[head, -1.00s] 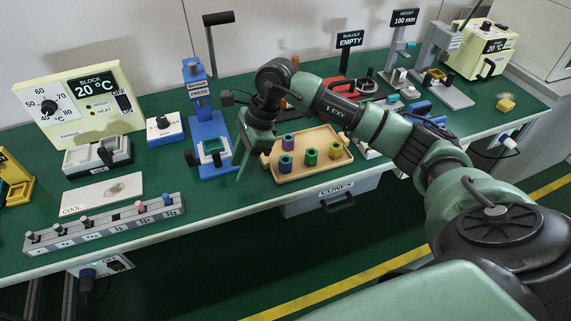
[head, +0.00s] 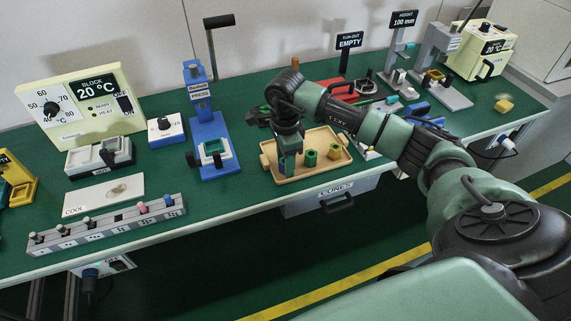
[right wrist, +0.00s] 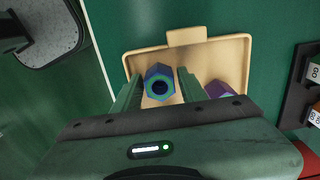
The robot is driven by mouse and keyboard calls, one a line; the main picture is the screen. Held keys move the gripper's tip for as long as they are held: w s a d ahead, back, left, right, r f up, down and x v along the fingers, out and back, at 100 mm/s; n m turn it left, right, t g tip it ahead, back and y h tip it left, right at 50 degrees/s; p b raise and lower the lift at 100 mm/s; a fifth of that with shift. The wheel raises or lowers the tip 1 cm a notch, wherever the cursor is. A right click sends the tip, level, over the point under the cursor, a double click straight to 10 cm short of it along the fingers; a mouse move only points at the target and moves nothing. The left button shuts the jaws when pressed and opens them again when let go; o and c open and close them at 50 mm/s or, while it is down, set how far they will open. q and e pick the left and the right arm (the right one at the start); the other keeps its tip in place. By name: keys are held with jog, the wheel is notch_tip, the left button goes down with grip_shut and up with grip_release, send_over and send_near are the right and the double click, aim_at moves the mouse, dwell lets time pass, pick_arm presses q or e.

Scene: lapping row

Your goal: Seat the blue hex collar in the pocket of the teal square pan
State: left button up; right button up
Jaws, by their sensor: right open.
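The blue hex collar (right wrist: 159,76) stands in the tan tray in the right wrist view, with a dark bore ringed in green. My right gripper (head: 289,168) is open over the tray's left part, its fingers on either side of the collar with visible gaps. In the head view the gripper hides the collar. The teal square pan (head: 203,161) sits on the base of the blue press, left of the tray. My left gripper is not in view.
The tan tray (head: 318,171) also holds a green collar (head: 310,158), a yellow collar (head: 334,151) and a purple one (right wrist: 220,89). The blue press (head: 207,128) has a tall column and black lever. A grey rack (head: 105,229) stands at the front left.

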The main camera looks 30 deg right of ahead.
grip_shut()
jog(key=shift+r, duration=0.1)
